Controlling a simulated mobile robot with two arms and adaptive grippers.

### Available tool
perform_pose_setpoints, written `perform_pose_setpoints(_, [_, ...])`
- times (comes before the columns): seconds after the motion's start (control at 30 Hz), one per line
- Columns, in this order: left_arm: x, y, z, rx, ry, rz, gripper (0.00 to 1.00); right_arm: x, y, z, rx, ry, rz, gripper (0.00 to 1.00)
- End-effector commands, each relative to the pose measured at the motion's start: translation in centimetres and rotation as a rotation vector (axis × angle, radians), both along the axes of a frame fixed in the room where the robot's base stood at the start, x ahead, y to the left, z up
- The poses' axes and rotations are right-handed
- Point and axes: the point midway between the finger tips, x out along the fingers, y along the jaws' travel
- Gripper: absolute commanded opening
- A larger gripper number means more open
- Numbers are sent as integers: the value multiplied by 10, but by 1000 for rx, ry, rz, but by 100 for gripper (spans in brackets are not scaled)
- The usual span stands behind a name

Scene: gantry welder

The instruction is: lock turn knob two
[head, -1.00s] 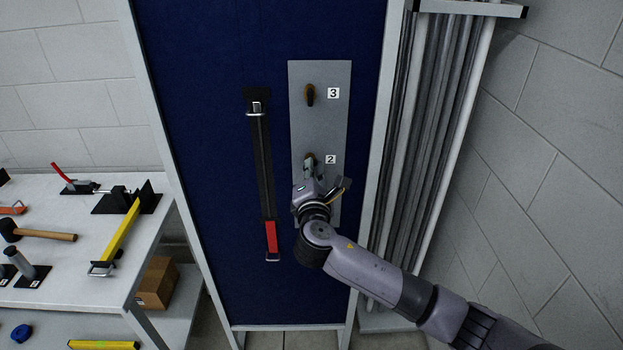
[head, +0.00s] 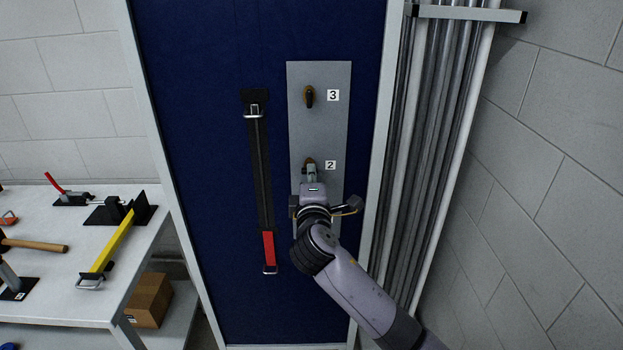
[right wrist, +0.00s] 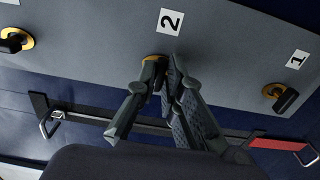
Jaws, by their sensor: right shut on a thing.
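Turn knob two, with a yellow base (head: 309,161), is on the grey plate (head: 319,130) on a blue panel, left of the label "2". My right gripper (head: 311,174) reaches up to it from below and is shut on it. In the right wrist view, my fingers (right wrist: 165,66) close around the knob just below the "2" label (right wrist: 171,21). They hide most of the knob, so its handle angle cannot be told. A yellow rim of its base (right wrist: 155,57) shows beside the fingertips. My left gripper is not in view.
Knob three (head: 309,97) is above on the same plate, its dark handle near vertical. Knob one (right wrist: 282,97) shows in the right wrist view. A black strap with a red end (head: 268,250) hangs to the left. Metal tubes (head: 430,150) stand right; a tool table (head: 60,290) is left.

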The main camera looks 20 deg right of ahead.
Motion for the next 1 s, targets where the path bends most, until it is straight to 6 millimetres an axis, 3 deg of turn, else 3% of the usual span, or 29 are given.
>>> perform_pose_setpoints(0.4, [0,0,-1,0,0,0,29,0,1,-2,11,3,2,0])
perform_pose_setpoints(0.43, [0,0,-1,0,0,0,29,0,1,-3,11,3,2,10])
perform_pose_setpoints(0.7, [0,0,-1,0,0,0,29,0,1,-1,9,1,1,28])
perform_pose_setpoints(1.0, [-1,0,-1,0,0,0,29,0,0,-1,8,-1,1,29])
